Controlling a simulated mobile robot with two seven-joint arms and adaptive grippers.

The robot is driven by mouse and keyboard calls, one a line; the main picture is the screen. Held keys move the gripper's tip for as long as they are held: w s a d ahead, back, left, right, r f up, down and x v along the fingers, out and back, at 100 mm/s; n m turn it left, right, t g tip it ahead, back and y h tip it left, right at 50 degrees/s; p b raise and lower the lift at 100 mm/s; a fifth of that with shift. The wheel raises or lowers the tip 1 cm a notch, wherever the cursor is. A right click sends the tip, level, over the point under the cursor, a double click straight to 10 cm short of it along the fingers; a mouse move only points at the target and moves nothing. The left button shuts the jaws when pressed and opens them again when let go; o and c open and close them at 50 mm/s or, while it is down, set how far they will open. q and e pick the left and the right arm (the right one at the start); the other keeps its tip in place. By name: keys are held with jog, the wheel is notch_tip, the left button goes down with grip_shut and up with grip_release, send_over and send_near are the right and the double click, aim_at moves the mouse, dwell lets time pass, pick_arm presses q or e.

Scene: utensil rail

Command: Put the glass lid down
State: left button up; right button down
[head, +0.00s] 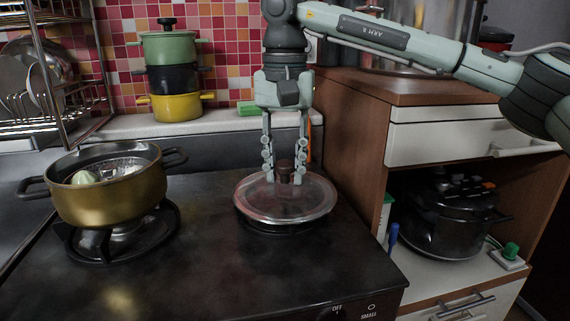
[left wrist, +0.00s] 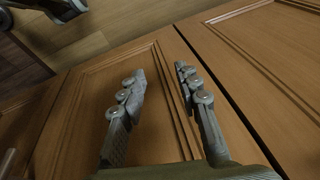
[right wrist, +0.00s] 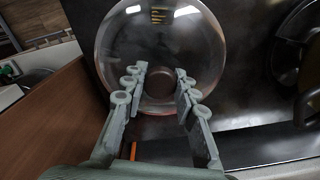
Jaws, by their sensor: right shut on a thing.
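The glass lid (head: 262,208) is a clear round disc with a pale rim and a dark brown knob (head: 286,168). It is level over the right-hand burner of the black stove; I cannot tell whether it touches the burner. My right gripper (head: 285,178) points straight down from above and is shut on the knob. In the right wrist view the lid (right wrist: 195,30) lies past the fingertips (right wrist: 160,72), and the stove shows through it. My left gripper (left wrist: 160,72) is in its own wrist view only, with fingers apart and nothing between them, in front of wooden cabinet doors.
A brass pot (head: 108,200) without a cover stands on the left burner. Stacked green, black and yellow pots (head: 172,78) stand behind. A wooden cabinet (head: 350,150) with a black cooker (head: 445,220) borders the stove on the right. The stove's front middle (head: 200,285) is clear.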

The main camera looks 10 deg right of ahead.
aim_at(285, 162)
jog(key=shift+f, duration=0.2)
jog(key=c, duration=1.2)
grip_release()
pick_arm(q)
jog(key=shift+r, duration=0.15)
jog(key=shift+s, duration=0.1)
pick_arm(e)
jog(key=shift+r, duration=0.55)
pick_arm(q)
notch_tip(285, 162, down, 2)
jog(key=shift+s+f+p, duration=0.1)
jog(key=shift+p, duration=0.4)
pick_arm(e)
notch_tip(285, 162, up, 11)
jog(key=shift+r, duration=0.15)
pick_arm(q)
jog(key=shift+d, duration=0.1)
